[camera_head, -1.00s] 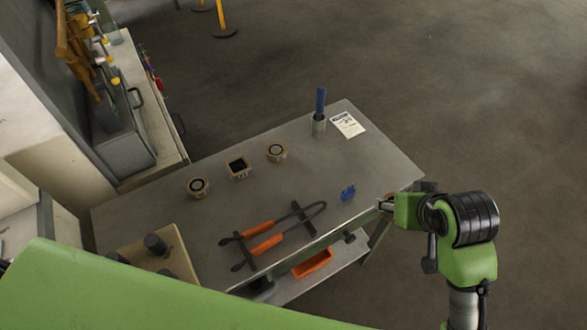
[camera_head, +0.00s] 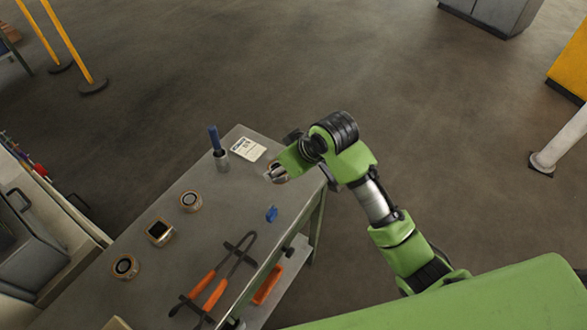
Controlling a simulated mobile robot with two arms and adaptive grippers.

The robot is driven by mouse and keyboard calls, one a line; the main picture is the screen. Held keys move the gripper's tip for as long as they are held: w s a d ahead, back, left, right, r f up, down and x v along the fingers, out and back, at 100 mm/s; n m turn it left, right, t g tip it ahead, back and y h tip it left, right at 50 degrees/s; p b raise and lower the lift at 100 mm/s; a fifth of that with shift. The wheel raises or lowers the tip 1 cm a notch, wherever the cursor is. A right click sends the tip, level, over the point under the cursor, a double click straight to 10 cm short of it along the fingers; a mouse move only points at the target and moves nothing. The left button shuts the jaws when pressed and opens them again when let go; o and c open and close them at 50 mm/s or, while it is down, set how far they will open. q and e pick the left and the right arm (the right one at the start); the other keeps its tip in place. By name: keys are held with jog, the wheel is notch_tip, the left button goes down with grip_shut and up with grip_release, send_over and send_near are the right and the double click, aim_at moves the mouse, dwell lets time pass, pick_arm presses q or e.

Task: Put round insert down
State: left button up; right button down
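My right gripper (camera_head: 280,172) is over the far right end of the grey workbench, with its fingers around a small tan round insert (camera_head: 273,168). The fingers partly hide it, and I cannot tell whether it touches the bench. Three other inserts stand in a row along the bench's left side: a round one (camera_head: 190,201), a square one (camera_head: 159,232) and another round one (camera_head: 125,267). My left gripper is not in view.
The workbench (camera_head: 205,250) also bears a grey cup with a blue handle (camera_head: 217,150), a white card (camera_head: 248,149), a small blue item (camera_head: 272,214) and orange-handled tongs (camera_head: 213,290).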

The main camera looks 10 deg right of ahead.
jog(key=w+d+f, duration=0.2)
jog(key=w+d+f+p, duration=0.1)
jog(key=w+d+f, duration=0.1)
jog(key=w+f, duration=0.1)
jog(key=shift+w+d+f, duration=0.1)
jog(key=shift+d+f, duration=0.15)
jog(key=shift+d, duration=0.05)
jog(key=shift+w+d+f, duration=0.35)
jog(key=shift+w+f, duration=0.05)
jog(key=shift+f, duration=0.25)
notch_tip(320, 180, down, 2)
jog(key=shift+p, duration=0.55)
jog(key=shift+w+d+f, duration=0.1)
jog(key=shift+f, duration=0.5)
jog(key=shift+f, duration=0.2)
jog(key=c, duration=1.2)
grip_release()
